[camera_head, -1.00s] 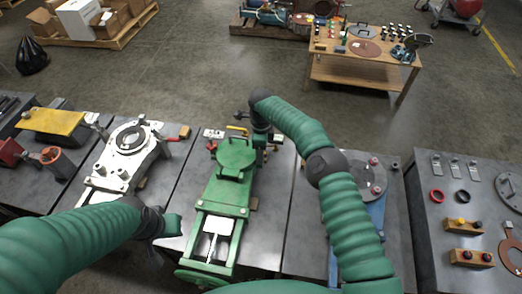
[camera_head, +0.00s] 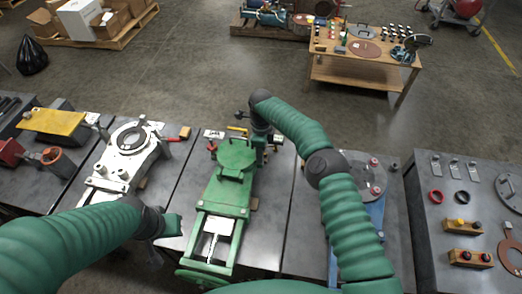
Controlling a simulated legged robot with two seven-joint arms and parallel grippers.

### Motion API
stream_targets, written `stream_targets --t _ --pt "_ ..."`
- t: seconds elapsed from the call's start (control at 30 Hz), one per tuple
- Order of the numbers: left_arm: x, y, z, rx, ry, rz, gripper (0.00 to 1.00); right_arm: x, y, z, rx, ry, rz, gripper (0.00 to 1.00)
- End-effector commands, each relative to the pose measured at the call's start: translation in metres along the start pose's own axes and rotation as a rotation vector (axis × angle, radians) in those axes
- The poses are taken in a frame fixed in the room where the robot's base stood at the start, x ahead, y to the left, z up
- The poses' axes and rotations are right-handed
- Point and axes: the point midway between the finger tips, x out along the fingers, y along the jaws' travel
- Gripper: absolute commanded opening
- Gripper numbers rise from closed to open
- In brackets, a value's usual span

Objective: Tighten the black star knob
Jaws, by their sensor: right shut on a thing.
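A green machine fixture (camera_head: 232,188) with a round lid stands on the dark bench in the middle. My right gripper (camera_head: 262,146) reaches down at its rear right corner. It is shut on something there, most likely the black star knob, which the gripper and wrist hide. A small dark knob-like part (camera_head: 240,115) shows just left of my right wrist, behind the fixture. My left gripper (camera_head: 174,225) hangs low beside the fixture's front left side, apart from the knob area. Its fingers are too unclear to tell open or shut.
A white fixture (camera_head: 122,160) stands to the left, and a blue-based fixture (camera_head: 372,215) stands partly behind my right arm. A grey bench (camera_head: 440,215) with rings and knob blocks is at right. A wooden table (camera_head: 350,70) stands farther back across open floor.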

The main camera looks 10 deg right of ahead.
Motion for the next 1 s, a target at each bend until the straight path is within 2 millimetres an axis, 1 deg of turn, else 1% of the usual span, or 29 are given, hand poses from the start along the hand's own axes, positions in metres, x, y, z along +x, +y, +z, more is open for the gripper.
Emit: stream_targets --t 0.03,0.17,0.4,1.0 --pt "-0.003 0.0 -0.001 0.0 0.0 0.0 0.0 -0.003 -0.002 0.0 0.027 -0.003 -0.005 0.0" --pt "-0.008 0.0 -0.002 0.0 0.0 0.0 0.0 -0.003 -0.002 0.0 0.12 -0.003 -0.004 0.0" --pt "-0.015 0.0 -0.004 0.0 0.0 0.0 0.0 -0.003 -0.002 -0.001 0.339 -0.004 -0.004 0.0" --pt "-0.027 0.0 -0.006 0.0 0.0 0.0 0.0 -0.003 -0.003 -0.001 0.902 -0.006 -0.005 0.0"
